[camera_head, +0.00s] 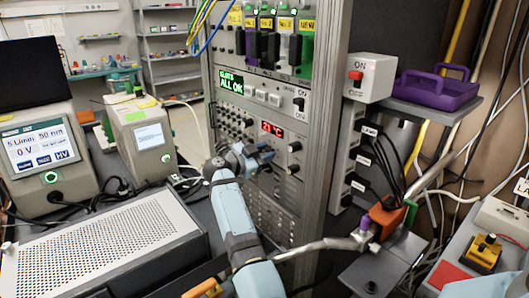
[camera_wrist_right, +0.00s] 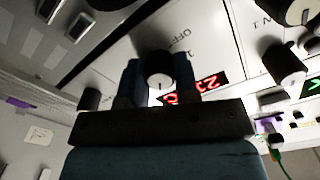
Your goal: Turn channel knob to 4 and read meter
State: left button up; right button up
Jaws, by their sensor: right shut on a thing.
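My right gripper (camera_head: 262,154) is at the front of the tall instrument rack, just below a red numeric display (camera_head: 272,130). In the right wrist view its two fingers (camera_wrist_right: 159,82) are shut on a round dark knob with a pale face (camera_wrist_right: 159,66). "OFF" and part of a digit are printed beside this knob. I cannot read a 4 or the knob's exact setting. The red display also shows in the wrist view, partly hidden by a finger; its digits look like 21 in the head view. My left gripper is not in view.
Other knobs (camera_head: 295,146) sit right of the gripper on the rack (camera_head: 335,95). A green "ALL OK" screen (camera_head: 231,84) is above. A perforated grey box (camera_head: 105,240) and two instruments with screens stand left. Cables and a power strip (camera_head: 350,150) are right.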

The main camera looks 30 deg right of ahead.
jog(key=m, duration=0.3)
jog(key=shift+m+b, duration=0.5)
jog(key=shift+m, duration=1.1)
jog(key=o, duration=0.9)
